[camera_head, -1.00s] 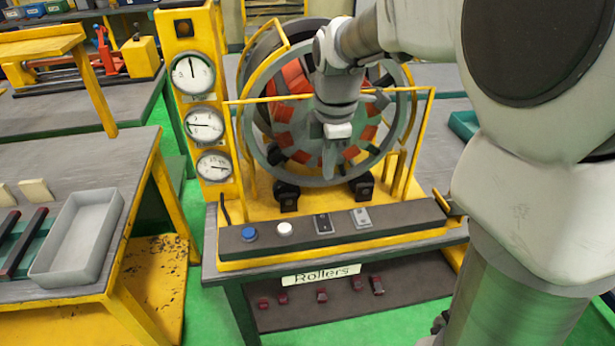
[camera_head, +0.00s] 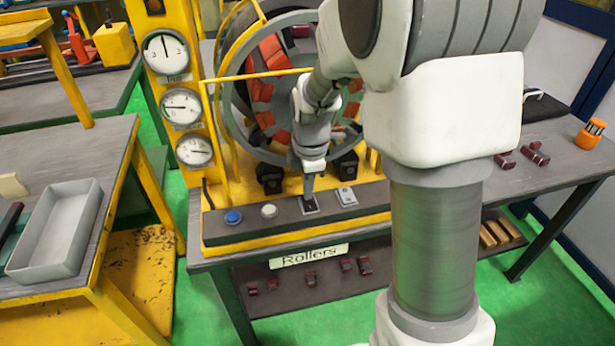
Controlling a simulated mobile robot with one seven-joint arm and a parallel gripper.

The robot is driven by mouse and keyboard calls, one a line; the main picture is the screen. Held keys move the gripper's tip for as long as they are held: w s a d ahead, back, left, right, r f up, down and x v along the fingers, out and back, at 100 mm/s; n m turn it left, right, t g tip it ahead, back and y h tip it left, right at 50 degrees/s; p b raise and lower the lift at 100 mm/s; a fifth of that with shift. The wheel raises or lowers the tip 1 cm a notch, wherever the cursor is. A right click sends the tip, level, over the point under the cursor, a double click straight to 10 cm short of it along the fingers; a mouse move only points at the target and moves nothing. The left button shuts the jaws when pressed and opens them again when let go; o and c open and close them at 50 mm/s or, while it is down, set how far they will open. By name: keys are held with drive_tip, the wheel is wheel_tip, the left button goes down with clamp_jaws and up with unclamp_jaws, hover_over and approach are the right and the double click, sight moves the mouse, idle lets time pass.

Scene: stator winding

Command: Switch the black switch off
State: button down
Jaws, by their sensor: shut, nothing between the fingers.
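The black switch (camera_head: 309,206) sits on the dark control panel (camera_head: 222,230) at the front of the yellow stator machine. My gripper (camera_head: 309,194) is shut and empty, pointing down with its fingertips right at the black switch. I cannot tell whether the tips touch it. The fingers cover part of the switch's far side, and its rocker position is too small to read.
On the same panel are a blue button (camera_head: 233,217), a white button (camera_head: 269,211) and a light grey switch (camera_head: 346,197). A yellow rail (camera_head: 250,76) and the stator ring (camera_head: 231,110) stand behind. A gauge column (camera_head: 157,75) rises at the left.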

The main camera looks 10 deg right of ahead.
drive_tip(key=shift+f+p, duration=0.2)
drive_tip(key=shift+p, duration=0.1)
drive_tip(key=shift+w+g+p, duration=0.15)
drive_tip(key=shift+g+p, duration=0.15)
drive_tip(key=shift+f, duration=0.3)
drive_tip(key=shift+s, duration=0.25)
drive_tip(key=shift+s, duration=0.7)
drive_tip(key=shift+r, duration=0.1)
